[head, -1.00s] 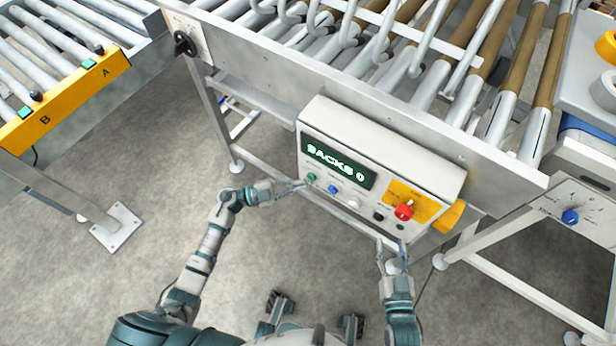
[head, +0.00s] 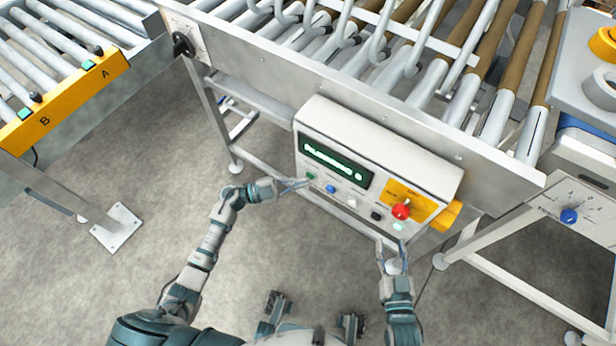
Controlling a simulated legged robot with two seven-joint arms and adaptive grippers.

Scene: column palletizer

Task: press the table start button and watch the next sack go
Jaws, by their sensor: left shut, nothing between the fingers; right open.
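The control box (head: 430,170) hangs on the front rail of the roller table. Its display (head: 337,162) shows green text too blurred to read surely, ending in what looks like 0. A green button (head: 311,175) sits at the left of its lower row, with blue, white and black buttons to its right. My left gripper (head: 303,183) is shut and empty, its tips at or just beside the green button; I cannot tell if they touch. My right gripper (head: 392,256) is open and empty, below the box's right part. A small lamp (head: 398,227) glows pale green. No sack is in view.
A red knob (head: 401,210) stands on a yellow plate on the box. The roller table (head: 350,85) spans the top. A conveyor with yellow A/B plate (head: 72,98) is at left. A stand with a blue dial (head: 569,216) is at right. Grey floor lies open below.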

